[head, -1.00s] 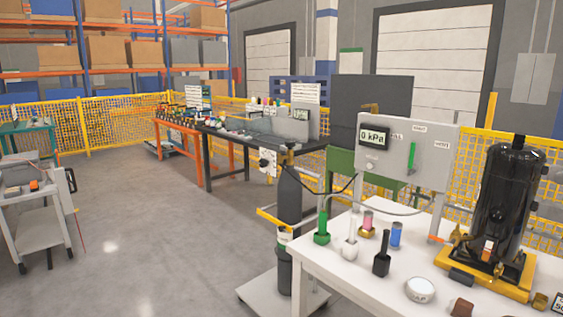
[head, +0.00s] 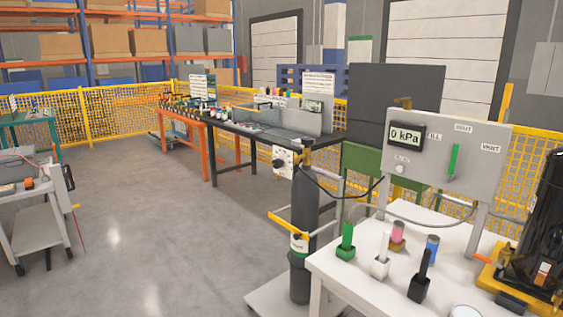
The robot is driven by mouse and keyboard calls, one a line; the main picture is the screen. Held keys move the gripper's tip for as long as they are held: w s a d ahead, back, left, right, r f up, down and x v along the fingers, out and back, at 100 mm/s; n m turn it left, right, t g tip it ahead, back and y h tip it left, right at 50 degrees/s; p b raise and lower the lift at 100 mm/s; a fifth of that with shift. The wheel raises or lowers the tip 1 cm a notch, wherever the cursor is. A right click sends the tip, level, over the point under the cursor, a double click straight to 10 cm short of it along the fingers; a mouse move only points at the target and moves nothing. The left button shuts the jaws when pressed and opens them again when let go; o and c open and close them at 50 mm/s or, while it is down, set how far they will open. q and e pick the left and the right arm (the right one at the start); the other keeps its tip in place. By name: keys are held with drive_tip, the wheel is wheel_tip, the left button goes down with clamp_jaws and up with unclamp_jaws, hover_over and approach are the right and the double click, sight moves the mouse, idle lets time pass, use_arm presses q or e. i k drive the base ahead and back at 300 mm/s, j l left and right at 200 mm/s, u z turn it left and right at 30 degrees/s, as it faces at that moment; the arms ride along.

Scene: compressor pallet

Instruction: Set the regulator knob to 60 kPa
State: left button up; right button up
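A dark gas cylinder (head: 304,225) stands upright on a low light-coloured cart beside the white table. At its top is a brass valve, and to the left of it a white regulator plate (head: 289,158) with a dark knob (head: 279,163). Markings on the plate are too small to read. A grey panel (head: 480,160) stands on the table, and its display (head: 406,135) reads 0 kPa. A hose runs from the regulator toward the panel. Neither of my grippers is in view.
The white table (head: 345,275) holds green, white and black bottle-like items, small cylinders and a black compressor (head: 545,225) at the right. A yellow bar (head: 290,225) crosses the cylinder. Open floor (head: 150,240) lies to the left, with a grey cart (head: 40,225) at far left.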

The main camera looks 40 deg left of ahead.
sight(277, 163)
drive_tip(key=i+j, duration=0.15)
drive_tip(key=j, duration=0.2)
drive_tip(key=i+j+z, duration=0.1)
drive_tip(key=j, duration=0.3)
drive_tip(key=i+j, duration=0.2)
drive_tip(key=j, duration=0.15)
drive_tip(key=i+j, duration=0.15)
drive_tip(key=j, duration=0.25)
drive_tip(key=z, duration=0.05)
